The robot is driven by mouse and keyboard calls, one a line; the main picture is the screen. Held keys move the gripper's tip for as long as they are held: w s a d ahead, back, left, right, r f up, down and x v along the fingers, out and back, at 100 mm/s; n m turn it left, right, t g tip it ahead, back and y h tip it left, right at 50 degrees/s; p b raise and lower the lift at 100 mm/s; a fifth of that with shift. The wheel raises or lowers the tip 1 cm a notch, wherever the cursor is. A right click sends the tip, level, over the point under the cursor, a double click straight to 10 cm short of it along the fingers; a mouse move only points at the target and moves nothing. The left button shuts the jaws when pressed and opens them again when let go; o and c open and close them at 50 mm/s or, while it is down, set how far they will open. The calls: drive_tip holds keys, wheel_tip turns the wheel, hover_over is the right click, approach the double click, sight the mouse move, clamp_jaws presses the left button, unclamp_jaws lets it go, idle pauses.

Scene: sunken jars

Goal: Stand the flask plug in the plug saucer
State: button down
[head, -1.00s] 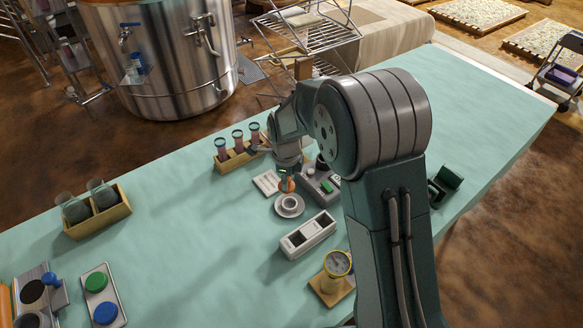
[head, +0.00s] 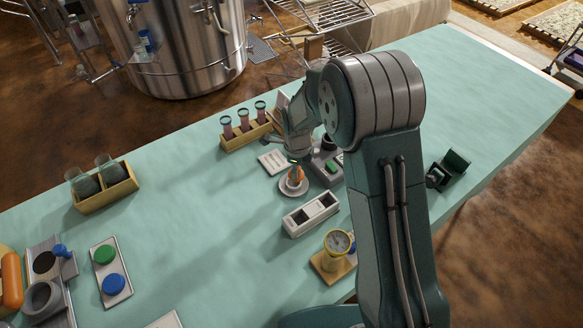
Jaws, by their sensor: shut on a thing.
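The flask plug (head: 295,174) is a small orange-brown piece, seen in the head view over the middle of the plug saucer. The plug saucer (head: 283,190) is a small pale round dish on the teal table, and the plug covers most of its centre. My gripper (head: 296,164) points down above the saucer and is shut on the plug. The fingertips are small and partly hidden by my wrist. The plug looks roughly upright, at or just above the saucer's centre. I cannot tell whether it touches.
A grey device with a green button (head: 327,168) stands close right of the saucer. A flat white card (head: 273,161) and a tube rack (head: 240,137) lie behind.

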drive_tip(key=shift+d, duration=0.35)
drive_tip(key=shift+a+f, duration=0.25)
drive_tip(key=shift+a, duration=0.55)
drive_tip(key=shift+d+f, duration=0.25)
drive_tip(key=shift+f, duration=0.15)
drive_tip(key=shift+a+f, duration=0.4)
drive_tip(key=shift+a, duration=0.05)
drive_tip(key=shift+r, duration=3.05)
drive_tip(key=shift+f, duration=0.2)
drive_tip(key=shift+d+f, duration=0.15)
drive_tip(key=shift+f, duration=0.75)
drive_tip(key=shift+d+f, duration=0.1)
drive_tip(key=shift+f, duration=0.75)
drive_tip(key=shift+d+f, duration=0.1)
drive_tip(key=shift+f, duration=0.05)
